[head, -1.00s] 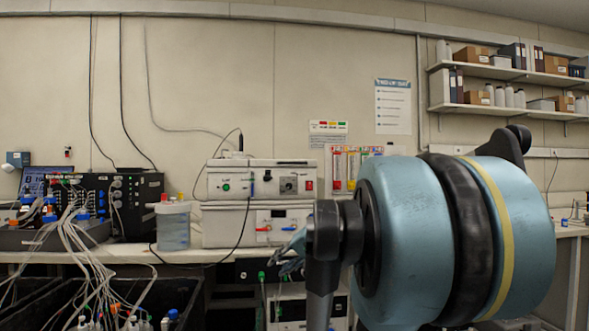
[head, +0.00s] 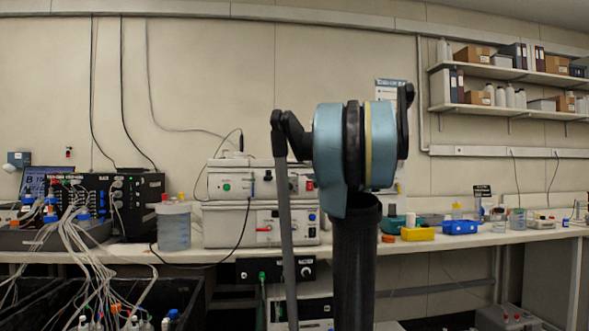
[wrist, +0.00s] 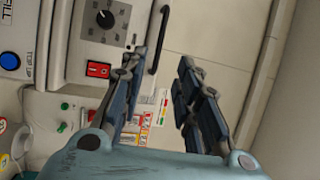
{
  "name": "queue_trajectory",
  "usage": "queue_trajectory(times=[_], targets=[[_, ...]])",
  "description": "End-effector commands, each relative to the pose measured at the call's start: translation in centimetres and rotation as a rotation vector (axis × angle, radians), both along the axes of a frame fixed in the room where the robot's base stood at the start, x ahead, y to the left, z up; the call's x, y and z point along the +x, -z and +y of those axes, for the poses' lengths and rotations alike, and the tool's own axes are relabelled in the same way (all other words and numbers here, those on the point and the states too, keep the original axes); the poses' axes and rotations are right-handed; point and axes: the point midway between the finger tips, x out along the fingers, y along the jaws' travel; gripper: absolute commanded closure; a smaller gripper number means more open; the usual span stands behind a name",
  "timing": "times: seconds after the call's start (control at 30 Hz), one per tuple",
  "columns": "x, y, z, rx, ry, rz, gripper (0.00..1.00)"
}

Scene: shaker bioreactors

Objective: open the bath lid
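The handle appears in the gap between the fingertips, nearer the left finger; I cannot tell the depth or any contact. In the head view my arm hides the gripper and the box's right end.
A second white box (head: 225,222) is directly beneath. A clear tub (head: 173,230) stands to its left, beside a black control unit (head: 135,205) with many tubes. Yellow (head: 418,234) and blue (head: 460,227) bins stand to the right.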

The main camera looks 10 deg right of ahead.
Motion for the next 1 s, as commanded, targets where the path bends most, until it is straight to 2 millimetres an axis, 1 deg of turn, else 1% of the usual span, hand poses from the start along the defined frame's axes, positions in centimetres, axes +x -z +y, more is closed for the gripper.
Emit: queue_trajectory(times=[0.03, 0.2, 0.7, 0.83, 1.0], targets=[[0.8, -0.1, 0.5, 0.000, -0.004, 0.000, 0.70], [3.6, -0.6, 1.7, -0.001, -0.005, 0.001, 0.70], [11.1, -2.0, 4.8, -0.001, -0.003, 0.002, 0.70], [12.4, -2.3, 5.4, -0.001, -0.003, 0.001, 0.70], [13.4, -2.5, 5.8, -0.001, -0.002, 0.002, 0.70]])
